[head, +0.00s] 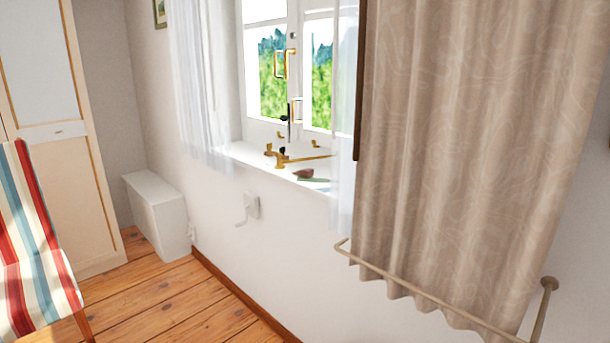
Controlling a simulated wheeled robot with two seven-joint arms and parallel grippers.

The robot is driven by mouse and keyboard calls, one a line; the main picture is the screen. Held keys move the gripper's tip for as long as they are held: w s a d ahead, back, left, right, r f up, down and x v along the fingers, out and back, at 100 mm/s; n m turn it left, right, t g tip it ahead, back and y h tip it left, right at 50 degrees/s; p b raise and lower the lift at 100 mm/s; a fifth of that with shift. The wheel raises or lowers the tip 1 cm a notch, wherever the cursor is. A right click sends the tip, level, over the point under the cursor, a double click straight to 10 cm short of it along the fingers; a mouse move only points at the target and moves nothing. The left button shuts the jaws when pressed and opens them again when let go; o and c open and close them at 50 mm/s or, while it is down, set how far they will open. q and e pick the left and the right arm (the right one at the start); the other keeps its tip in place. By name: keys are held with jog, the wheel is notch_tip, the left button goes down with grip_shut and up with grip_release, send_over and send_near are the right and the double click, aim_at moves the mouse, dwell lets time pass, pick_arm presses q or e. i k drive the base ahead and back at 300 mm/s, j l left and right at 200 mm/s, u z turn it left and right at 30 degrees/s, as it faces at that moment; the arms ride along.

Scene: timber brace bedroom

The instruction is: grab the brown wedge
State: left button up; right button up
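A small brown object (304,173), which looks like the brown wedge, lies on the white window sill (250,157) below the window. It is small in the head view, so its exact shape is hard to tell. It sits just right of a brass window fitting (279,158) and beside a flat greenish item (314,180). Neither of my grippers shows in the head view.
A striped chair (38,260) stands at the left. A white box-shaped unit (158,212) stands by the wall. Wooden floor (190,305) is clear between chair and wall.

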aim_at(308, 173)
jog(key=i+j+z, duration=0.15)
jog(key=i+j, duration=0.25)
jog(key=i+j+z, duration=0.1)
jog(key=i+j, duration=0.25)
jog(key=i+j+z, duration=0.15)
jog(key=i+j, duration=0.15)
jog(key=j, duration=0.25)
jog(key=i+j+z, duration=0.1)
jog(key=i+j, duration=0.25)
jog(key=j, duration=0.2)
jog(key=i+j+z, duration=0.15)
jog(key=j, duration=0.35)
jog(key=i+j+z, duration=0.15)
jog(key=i+j, duration=0.25)
jog(key=j, duration=0.2)
jog(key=i+j+z, duration=0.1)
jog(key=j, duration=0.5)
jog(key=i+j+z, duration=0.15)
jog(key=i+j, duration=0.2)
jog(key=j, duration=0.25)
